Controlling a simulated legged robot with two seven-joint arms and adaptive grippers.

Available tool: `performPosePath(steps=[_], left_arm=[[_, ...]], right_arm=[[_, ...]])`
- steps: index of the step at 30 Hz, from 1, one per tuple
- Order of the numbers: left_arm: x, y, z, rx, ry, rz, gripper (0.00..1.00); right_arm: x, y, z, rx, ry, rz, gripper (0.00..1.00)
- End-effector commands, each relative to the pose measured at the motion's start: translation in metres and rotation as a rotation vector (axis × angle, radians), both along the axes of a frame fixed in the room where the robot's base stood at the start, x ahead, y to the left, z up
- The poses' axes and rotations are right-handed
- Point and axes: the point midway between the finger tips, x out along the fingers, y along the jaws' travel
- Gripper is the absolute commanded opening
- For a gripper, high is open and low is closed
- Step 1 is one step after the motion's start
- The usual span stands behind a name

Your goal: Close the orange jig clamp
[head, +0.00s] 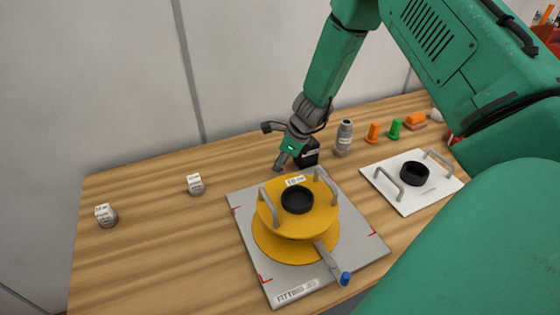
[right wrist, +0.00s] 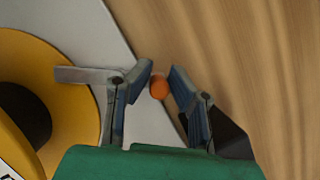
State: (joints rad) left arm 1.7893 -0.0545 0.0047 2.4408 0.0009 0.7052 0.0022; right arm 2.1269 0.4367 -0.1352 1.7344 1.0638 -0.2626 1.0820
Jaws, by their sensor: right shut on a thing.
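The orange knob (right wrist: 159,88) of the jig clamp shows in the right wrist view, between the two fingers of my right gripper (right wrist: 160,72), which is shut on it. In the head view this gripper (head: 275,146) is at the far edge of the jig's grey plate (head: 360,227), and the knob cannot be made out there. The jig's yellow round body (head: 270,243) carries a black ring (head: 297,200). A grey lever with a blue knob (head: 345,278) points to the front. My left gripper is not in view.
A black block (head: 308,155) and a grey bottle (head: 344,138) stand close to my right gripper. A white plate (head: 405,203) with handles lies to the right. Two small labelled pots (head: 106,216) (head: 195,185) stand at left. The wooden table's left part is mostly clear.

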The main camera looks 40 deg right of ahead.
Motion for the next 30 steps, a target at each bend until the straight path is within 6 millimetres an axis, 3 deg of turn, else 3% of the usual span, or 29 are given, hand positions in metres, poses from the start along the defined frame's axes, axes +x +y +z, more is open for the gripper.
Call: performPosePath(steps=[30], left_arm=[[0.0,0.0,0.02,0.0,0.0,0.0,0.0]], right_arm=[[0.002,0.006,-0.002,0.0,0.006,0.187,0.0]])
